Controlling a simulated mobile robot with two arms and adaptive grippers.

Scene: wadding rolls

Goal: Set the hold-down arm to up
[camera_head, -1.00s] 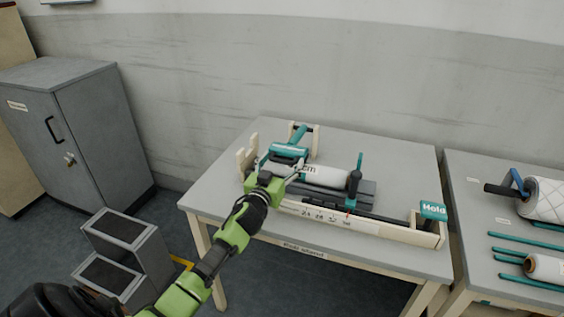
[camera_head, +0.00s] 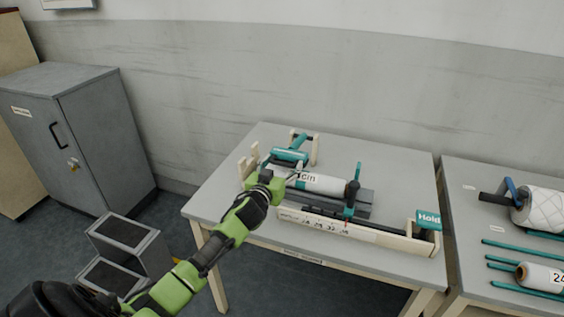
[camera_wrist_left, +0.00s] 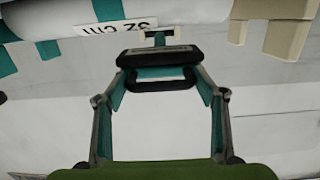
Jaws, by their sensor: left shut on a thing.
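The teal hold-down arm (camera_head: 290,154) is at the left end of the wooden roll stand (camera_head: 397,240), beside a white roll (camera_head: 325,184) marked in cm. My left gripper (camera_head: 287,178) is at the near side of this arm, by the roll's left end. It is shut, apparently on the arm's front part; its fingers partly hide the contact. My right gripper is not in view.
A teal plate reading "Hold" (camera_head: 428,219) stands at the stand's right end. A teal upright with a black knob (camera_head: 351,189) stands at the roll's right end. A second table (camera_head: 470,210) at right carries rolls and teal rods. Grey steps (camera_head: 128,238) and a cabinet (camera_head: 80,140) are at left.

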